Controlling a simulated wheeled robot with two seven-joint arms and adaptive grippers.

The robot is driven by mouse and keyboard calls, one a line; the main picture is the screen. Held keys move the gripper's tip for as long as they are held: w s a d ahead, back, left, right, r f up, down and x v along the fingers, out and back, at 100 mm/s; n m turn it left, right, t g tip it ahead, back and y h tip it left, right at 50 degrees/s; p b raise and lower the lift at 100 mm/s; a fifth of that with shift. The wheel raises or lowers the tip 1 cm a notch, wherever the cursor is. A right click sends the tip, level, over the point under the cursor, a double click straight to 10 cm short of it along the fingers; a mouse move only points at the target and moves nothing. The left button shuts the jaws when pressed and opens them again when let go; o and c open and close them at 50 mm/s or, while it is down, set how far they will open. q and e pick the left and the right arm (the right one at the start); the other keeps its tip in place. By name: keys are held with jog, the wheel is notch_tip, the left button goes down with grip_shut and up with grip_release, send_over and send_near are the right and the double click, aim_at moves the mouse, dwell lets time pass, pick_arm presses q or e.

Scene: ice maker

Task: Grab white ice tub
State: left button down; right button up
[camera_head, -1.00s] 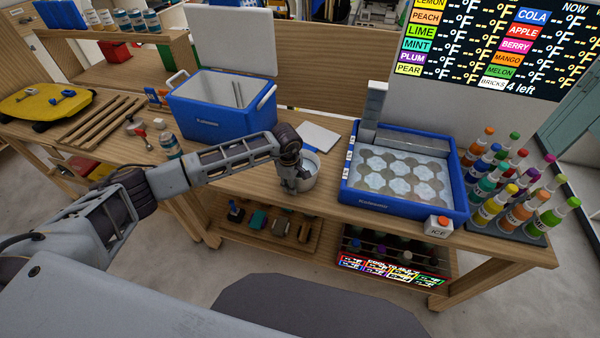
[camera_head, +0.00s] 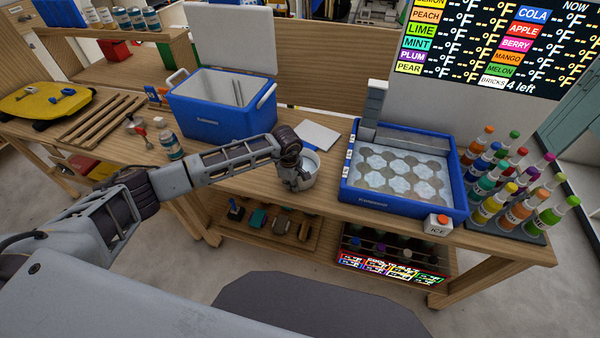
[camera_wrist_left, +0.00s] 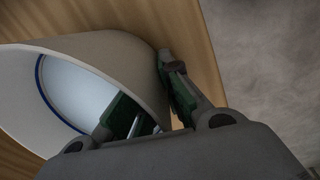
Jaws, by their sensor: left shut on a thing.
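The white ice tub (camera_head: 311,174) stands on the wooden bench, left of the blue ice maker tray, near the bench's front edge. My left gripper (camera_head: 297,184) is at the tub's near left side. In the left wrist view the tub (camera_wrist_left: 110,55) is large, with its open mouth and a blue line inside. There my left gripper (camera_wrist_left: 160,100) has one finger inside the tub and the other outside, shut on its wall. In the head view the arm hides part of the tub. My right gripper is not in view.
A blue cooler (camera_head: 220,118) with its lid up stands behind left. The blue ice maker tray (camera_head: 405,205) is right of the tub, with a red ICE button (camera_head: 438,224) at its front. Colourful bottles (camera_head: 510,195) stand far right. A small bottle (camera_head: 170,146) is left of the arm.

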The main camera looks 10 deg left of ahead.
pick_arm(q)
jog(key=shift+w+r, duration=0.1)
jog(key=shift+r, duration=0.2)
dwell(0.5)
jog(key=shift+r, duration=0.15)
notch_tip(320, 180, up, 9)
jog(key=b, duration=0.1)
jog(key=shift+b, duration=0.35)
dwell(0.7)
jog(key=shift+r, duration=0.1)
